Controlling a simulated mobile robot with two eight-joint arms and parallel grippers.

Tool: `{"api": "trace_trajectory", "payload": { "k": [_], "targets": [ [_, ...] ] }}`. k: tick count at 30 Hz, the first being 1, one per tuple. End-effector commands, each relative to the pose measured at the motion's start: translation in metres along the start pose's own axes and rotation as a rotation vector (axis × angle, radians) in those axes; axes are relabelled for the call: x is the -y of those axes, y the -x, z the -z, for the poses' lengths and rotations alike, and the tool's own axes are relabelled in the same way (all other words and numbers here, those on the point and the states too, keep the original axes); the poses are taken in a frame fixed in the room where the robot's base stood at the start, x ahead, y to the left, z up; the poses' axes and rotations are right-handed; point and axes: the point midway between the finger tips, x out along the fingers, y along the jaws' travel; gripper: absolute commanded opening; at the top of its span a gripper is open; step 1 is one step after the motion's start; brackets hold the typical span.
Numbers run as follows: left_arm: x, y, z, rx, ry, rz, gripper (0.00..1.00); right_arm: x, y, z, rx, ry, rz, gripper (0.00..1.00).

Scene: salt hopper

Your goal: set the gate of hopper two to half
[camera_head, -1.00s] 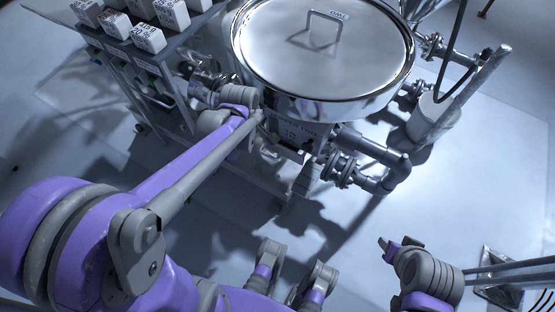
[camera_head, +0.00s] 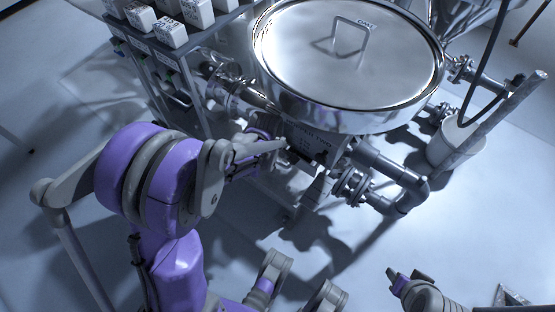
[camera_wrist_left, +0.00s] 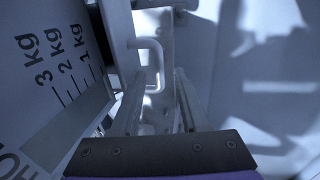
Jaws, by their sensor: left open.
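A large steel hopper with a round lid (camera_head: 350,50) stands at the back centre in the head view; its number is not readable. A small labelled panel (camera_head: 322,145) sits on its underside. In the left wrist view a pale loop handle (camera_wrist_left: 150,48) stands just beyond my fingertips, near the left one. I cannot tell whether it touches them or how far the gate is drawn. My left gripper (camera_wrist_left: 158,88) is open and empty; in the head view it is partly hidden by its arm, under the hopper. My right gripper (camera_head: 408,274) is at lower right, its jaws unclear.
A panel marked 1, 2 and 3 kg (camera_wrist_left: 60,60) lies close left of the left fingers. A rack with white labelled boxes (camera_head: 170,32) stands at back left. Steel pipes (camera_head: 385,165) and a white bucket (camera_head: 455,140) stand right. The floor in front is mostly clear.

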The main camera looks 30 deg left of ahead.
Motion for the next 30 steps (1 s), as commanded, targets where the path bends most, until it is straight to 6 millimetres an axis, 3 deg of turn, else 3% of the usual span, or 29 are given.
{"api": "trace_trajectory", "payload": {
  "k": [10, 18, 30],
  "targets": [
    [-0.0001, -0.0040, -0.0001, 0.000, -0.001, 0.000, 0.45, 0.0000, -0.0011, -0.0003, 0.000, 0.000, 0.000, 0.50],
    [0.0000, -0.0039, -0.0001, 0.000, -0.001, 0.000, 0.00, 0.0000, -0.0011, -0.0003, 0.000, 0.000, 0.000, 0.50],
    [-0.0001, -0.0038, -0.0001, 0.000, -0.001, 0.000, 0.00, 0.0000, -0.0011, -0.0004, 0.000, 0.000, 0.000, 0.50]
  ]
}}
